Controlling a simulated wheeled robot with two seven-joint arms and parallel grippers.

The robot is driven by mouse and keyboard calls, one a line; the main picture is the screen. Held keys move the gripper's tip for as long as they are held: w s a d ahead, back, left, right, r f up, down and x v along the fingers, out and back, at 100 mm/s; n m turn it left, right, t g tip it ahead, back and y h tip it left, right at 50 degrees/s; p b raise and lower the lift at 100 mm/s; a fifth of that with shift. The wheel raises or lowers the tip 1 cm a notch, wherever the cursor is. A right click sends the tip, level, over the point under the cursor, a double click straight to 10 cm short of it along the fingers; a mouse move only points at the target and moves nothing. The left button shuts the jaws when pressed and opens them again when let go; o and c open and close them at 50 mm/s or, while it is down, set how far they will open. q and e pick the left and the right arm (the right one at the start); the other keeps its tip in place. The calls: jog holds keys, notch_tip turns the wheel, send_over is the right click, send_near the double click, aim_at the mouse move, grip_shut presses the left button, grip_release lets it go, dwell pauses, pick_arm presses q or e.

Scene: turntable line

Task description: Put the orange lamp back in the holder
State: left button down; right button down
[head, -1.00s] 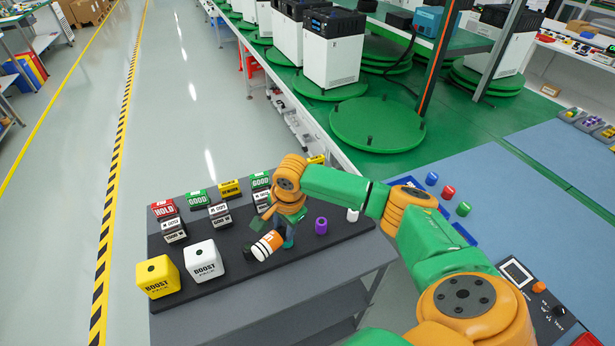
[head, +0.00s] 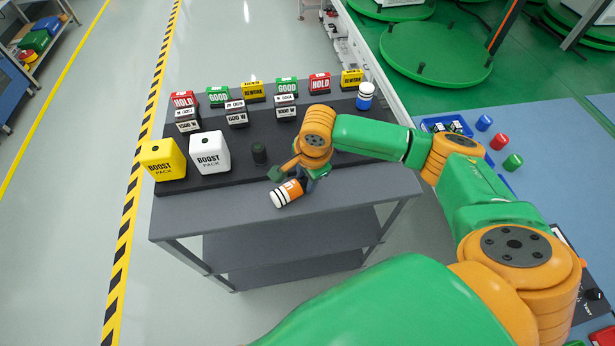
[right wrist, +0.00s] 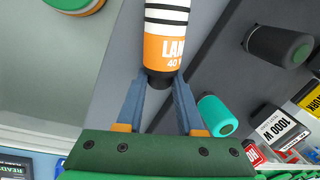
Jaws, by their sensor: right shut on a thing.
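The orange lamp (head: 287,192), a cylinder with white and black bands, is tilted in my right gripper (head: 305,176) at the table's front edge. In the right wrist view the fingers (right wrist: 160,90) close around its dark end, and the orange lamp (right wrist: 165,45) points away from the palm. A teal cylinder (right wrist: 217,115) is close beside the fingers there. I cannot tell which piece is the lamp's holder. My left gripper is out of view.
Yellow (head: 163,160) and white (head: 210,152) boost packs stand at the mat's left. HOLD, GOOD and REWORK blocks (head: 252,92) line the back, with wattage blocks before them. A blue-and-white cylinder (head: 365,96) stands back right. The grey front strip (head: 220,208) is clear.

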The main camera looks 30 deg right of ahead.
jog(key=c, duration=0.8)
grip_release()
jog(key=shift+a, duration=0.15)
jog(key=shift+c, duration=0.2)
jog(key=shift+s, duration=0.1)
jog(key=shift+d+f, duration=0.1)
jog(key=shift+d, duration=0.15)
